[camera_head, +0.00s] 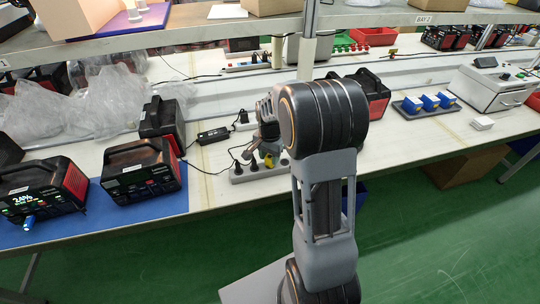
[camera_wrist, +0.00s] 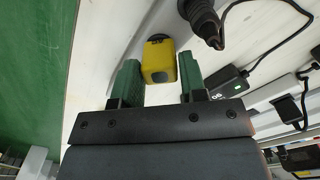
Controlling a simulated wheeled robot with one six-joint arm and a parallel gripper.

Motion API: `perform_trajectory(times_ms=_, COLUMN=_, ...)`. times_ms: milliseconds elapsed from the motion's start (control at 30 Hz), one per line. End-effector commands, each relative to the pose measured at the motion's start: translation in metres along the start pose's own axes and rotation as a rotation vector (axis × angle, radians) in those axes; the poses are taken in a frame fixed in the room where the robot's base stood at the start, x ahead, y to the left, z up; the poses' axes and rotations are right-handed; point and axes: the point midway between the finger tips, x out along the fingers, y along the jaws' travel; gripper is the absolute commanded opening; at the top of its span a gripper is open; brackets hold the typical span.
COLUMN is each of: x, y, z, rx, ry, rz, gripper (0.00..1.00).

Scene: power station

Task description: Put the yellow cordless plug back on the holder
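The yellow plug (camera_wrist: 159,62) is at a grey power strip, between the two green fingertips of my gripper (camera_wrist: 158,78) in the wrist view. The fingers are spread on either side of it, with little gap; firm contact is not visible. In the head view, a bit of the yellow plug (camera_head: 268,160) shows at the strip (camera_head: 240,177), beside black plugs. My gripper (camera_head: 268,130) is mostly hidden behind my arm there. A dark flat tray (camera_head: 408,113) with blue plug-like blocks (camera_head: 430,101) is at the right of the bench; it looks like a holder.
A black plug with a thick cable (camera_wrist: 203,20) stands close to the yellow one. A black adapter (camera_head: 213,135) with cables lies left of the strip. Black power stations (camera_head: 143,172) stand at the left, another (camera_head: 372,95) behind my arm. A shelf (camera_head: 200,35) spans above.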

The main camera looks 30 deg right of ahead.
Motion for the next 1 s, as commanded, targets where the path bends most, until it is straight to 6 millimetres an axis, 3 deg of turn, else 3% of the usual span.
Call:
perform_trajectory(times_ms=233, x=0.000, y=0.000, z=0.000, rx=0.000, ry=0.000, rz=0.000, gripper=0.63)
perform_trajectory(times_ms=567, x=-0.006, y=0.000, z=0.000, rx=0.000, ry=0.001, rz=-0.001, gripper=0.63)
perform_trajectory(times_ms=1000, x=-0.088, y=0.000, z=0.000, rx=0.000, ry=0.003, rz=-0.003, gripper=0.63)
